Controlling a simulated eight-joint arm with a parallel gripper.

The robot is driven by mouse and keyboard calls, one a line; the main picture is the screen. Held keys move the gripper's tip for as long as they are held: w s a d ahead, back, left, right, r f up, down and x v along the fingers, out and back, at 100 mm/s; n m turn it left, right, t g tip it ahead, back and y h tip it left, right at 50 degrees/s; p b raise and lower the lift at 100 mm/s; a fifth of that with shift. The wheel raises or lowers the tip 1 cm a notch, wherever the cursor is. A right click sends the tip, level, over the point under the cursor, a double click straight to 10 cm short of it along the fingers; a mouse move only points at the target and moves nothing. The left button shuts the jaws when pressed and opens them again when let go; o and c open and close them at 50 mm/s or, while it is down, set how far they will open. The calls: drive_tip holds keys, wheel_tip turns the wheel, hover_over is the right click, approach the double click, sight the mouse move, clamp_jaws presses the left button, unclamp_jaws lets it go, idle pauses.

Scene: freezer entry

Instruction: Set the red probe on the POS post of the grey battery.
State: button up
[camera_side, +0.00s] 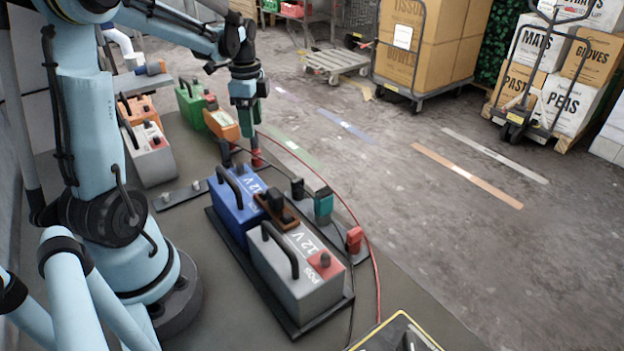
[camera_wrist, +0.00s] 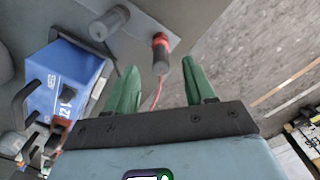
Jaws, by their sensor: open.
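The red probe (camera_side: 256,157) stands upright with a dark top, below my gripper (camera_side: 250,122). In the wrist view the red probe (camera_wrist: 160,50) shows just beyond the gap between the green fingers of my gripper (camera_wrist: 160,76). The fingers are apart and nothing is held. The grey battery (camera_side: 292,272) sits at the front, marked 12 V, with a black handle. Its dark post (camera_side: 325,259) stands on a red pad at the right end of the top; nothing sits on it. The small lettering on the battery's front is hard to read.
A blue battery (camera_side: 232,212) stands beside the grey one, with a brown block (camera_side: 277,208) near its top. A black probe (camera_wrist: 108,22) stands beside the red one. Black, teal (camera_side: 323,207) and red (camera_side: 354,239) pieces line the right. A red cable (camera_side: 374,262) runs along the table.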

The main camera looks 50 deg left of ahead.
sight(255, 147)
drive_tip(key=shift+f, duration=2.55)
drive_tip(key=shift+c, duration=0.3)
clamp_jaws()
